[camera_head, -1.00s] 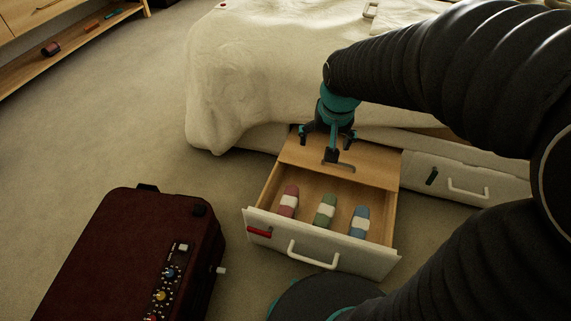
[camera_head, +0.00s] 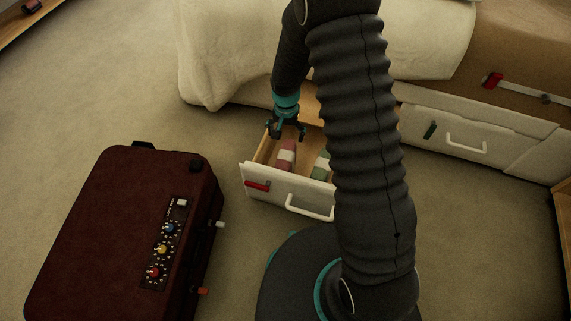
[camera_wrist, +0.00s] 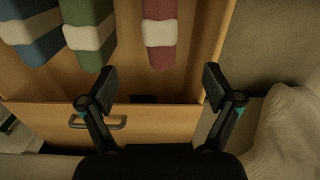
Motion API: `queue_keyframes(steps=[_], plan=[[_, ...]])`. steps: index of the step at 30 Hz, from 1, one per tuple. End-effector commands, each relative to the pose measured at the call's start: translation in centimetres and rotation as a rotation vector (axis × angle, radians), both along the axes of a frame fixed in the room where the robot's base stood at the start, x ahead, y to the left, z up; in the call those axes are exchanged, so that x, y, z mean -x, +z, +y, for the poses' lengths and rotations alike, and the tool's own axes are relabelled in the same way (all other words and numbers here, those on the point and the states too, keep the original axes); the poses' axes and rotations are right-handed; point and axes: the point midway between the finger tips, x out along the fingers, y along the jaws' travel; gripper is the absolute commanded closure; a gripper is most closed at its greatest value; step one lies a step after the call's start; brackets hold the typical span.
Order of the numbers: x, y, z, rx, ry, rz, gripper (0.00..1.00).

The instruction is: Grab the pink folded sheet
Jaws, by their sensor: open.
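The pink folded sheet (camera_head: 286,156) lies in the open drawer (camera_head: 285,198), at its left side, with a pale band around its middle. It also shows in the wrist view (camera_wrist: 160,60), at the top centre, ahead of and between the fingers. My gripper (camera_head: 287,132) is open and empty, just behind and above the pink sheet's far end. It also shows in the wrist view (camera_wrist: 160,92), fingers spread wide. The green folded sheet (camera_head: 321,165) lies to the right in the head view, partly hidden by my arm. The blue folded sheet (camera_wrist: 32,35) shows only in the wrist view.
A dark red suitcase (camera_head: 110,225) with coloured dials stands on the floor left of the drawer. The bed (camera_head: 225,50) is behind the drawer. A closed drawer (camera_head: 470,135) is at right.

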Motion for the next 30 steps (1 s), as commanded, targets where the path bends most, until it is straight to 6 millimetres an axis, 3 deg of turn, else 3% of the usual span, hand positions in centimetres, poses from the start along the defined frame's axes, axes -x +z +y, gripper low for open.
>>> queue_keyframes(steps=[12, 20, 30], plan=[[0.1, -7.0, 0.0, 0.001, 0.000, 0.003, 0.10], [0.0, -8.6, -0.1, 0.000, -0.001, 0.002, 0.10], [-0.1, -12.8, -0.1, 0.000, 0.000, 0.002, 0.10]])
